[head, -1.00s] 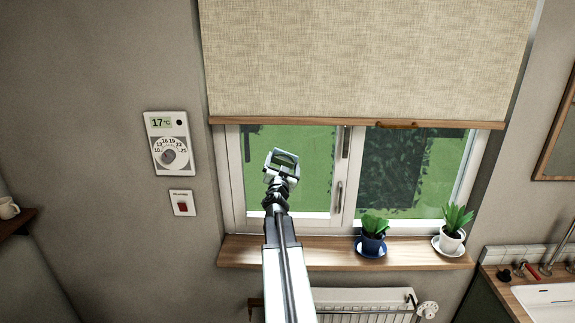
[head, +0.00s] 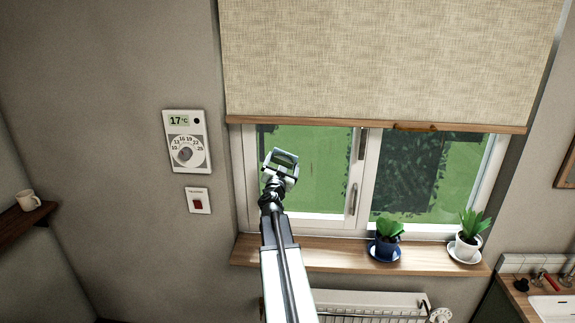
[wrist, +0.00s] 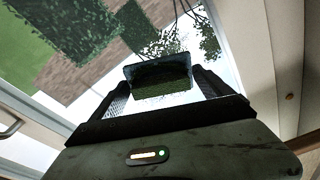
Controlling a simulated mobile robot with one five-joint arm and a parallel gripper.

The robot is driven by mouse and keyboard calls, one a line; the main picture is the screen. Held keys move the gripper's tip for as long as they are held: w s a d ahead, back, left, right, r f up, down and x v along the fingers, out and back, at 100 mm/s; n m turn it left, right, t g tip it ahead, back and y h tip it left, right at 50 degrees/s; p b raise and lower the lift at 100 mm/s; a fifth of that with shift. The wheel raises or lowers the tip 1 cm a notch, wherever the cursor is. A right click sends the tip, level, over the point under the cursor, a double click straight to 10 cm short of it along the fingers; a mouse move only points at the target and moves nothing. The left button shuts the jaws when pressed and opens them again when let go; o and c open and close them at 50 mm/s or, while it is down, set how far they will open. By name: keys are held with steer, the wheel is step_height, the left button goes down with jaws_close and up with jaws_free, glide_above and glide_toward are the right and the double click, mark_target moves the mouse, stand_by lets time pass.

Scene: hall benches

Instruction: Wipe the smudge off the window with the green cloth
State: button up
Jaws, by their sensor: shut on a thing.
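My gripper (head: 281,158) is in front of the left pane of the window (head: 330,222) in the head view. In the wrist view my gripper (wrist: 162,92) is shut on a dark green, folded-looking thing, which I take for the green cloth (wrist: 160,88). It sits between the two fingers, with the window glass behind it. Whether it touches the glass I cannot tell. I cannot make out the smudge in either view; my gripper and arm hide part of the left pane.
A beige blind (head: 385,60) covers the window's upper part. The wooden sill (head: 340,252) holds a plant in a blue pot (head: 385,245) and one in a white pot (head: 466,244). A thermostat (head: 187,142) and red switch (head: 198,201) are on the left wall. A radiator (head: 365,303) stands below.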

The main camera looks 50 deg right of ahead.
mark_target(329, 165)
steer(key=shift+w+a, duration=0.45)
steer(key=shift+w, duration=0.3)
steer(key=shift+s+d+f+b, duration=0.55)
steer(key=shift+s, duration=0.3)
steer(key=shift+s+d+f+b, duration=0.5)
steer(key=shift+s+f, duration=0.05)
steer(key=shift+s, duration=0.25)
steer(key=shift+s+d, duration=1.5)
steer(key=shift+s, duration=0.55)
steer(key=shift+s+d, duration=1.5)
steer(key=shift+s, duration=0.55)
steer(key=shift+s+d, duration=1.5)
steer(key=shift+s, duration=0.55)
steer(key=shift+r+v, duration=0.15)
steer(key=shift+v, duration=1.35)
steer(key=shift+r+v, duration=0.15)
steer(key=shift+v, duration=1.3)
steer(key=shift+s, duration=0.1)
